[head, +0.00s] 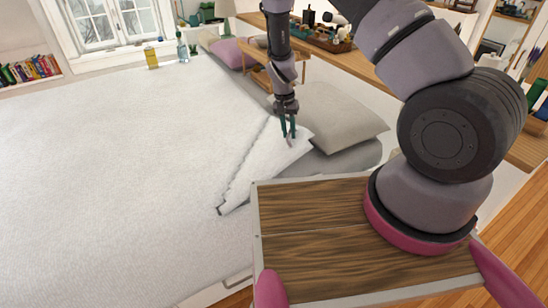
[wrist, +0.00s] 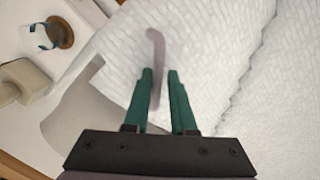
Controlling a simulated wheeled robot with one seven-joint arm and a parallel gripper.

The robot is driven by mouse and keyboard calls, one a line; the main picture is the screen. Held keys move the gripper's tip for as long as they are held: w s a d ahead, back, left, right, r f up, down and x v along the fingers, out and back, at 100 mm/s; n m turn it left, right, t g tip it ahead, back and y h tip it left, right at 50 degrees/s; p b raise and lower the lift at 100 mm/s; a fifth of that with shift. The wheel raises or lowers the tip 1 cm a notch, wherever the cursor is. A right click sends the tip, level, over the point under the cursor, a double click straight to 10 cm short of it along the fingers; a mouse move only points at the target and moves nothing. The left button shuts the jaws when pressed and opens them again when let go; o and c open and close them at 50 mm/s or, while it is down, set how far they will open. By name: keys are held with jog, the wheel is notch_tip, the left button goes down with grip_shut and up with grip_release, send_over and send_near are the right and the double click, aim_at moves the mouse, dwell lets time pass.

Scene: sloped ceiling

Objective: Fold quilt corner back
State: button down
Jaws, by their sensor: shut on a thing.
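The white textured quilt (head: 120,170) covers most of the bed. A triangular flap (head: 262,160) of it, bounded by a ragged fold line, lies along the bed's right side by the grey pillow (head: 335,115). My gripper (head: 288,134) points down over this flap. In the wrist view, my teal fingers (wrist: 160,72) are closed around a thin mauve strap (wrist: 156,45) that lies against the quilt (wrist: 200,35). Where the strap joins the quilt cannot be made out.
A wooden-topped board (head: 310,235) is in front, near the bed's right edge. A wooden shelf with a tray of items (head: 325,35) runs behind the pillows. Bottles (head: 151,57) stand by the window. The quilt's middle is clear.

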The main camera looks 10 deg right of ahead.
jog(key=shift+a+r, duration=0.1)
jog(key=shift+a, duration=0.3)
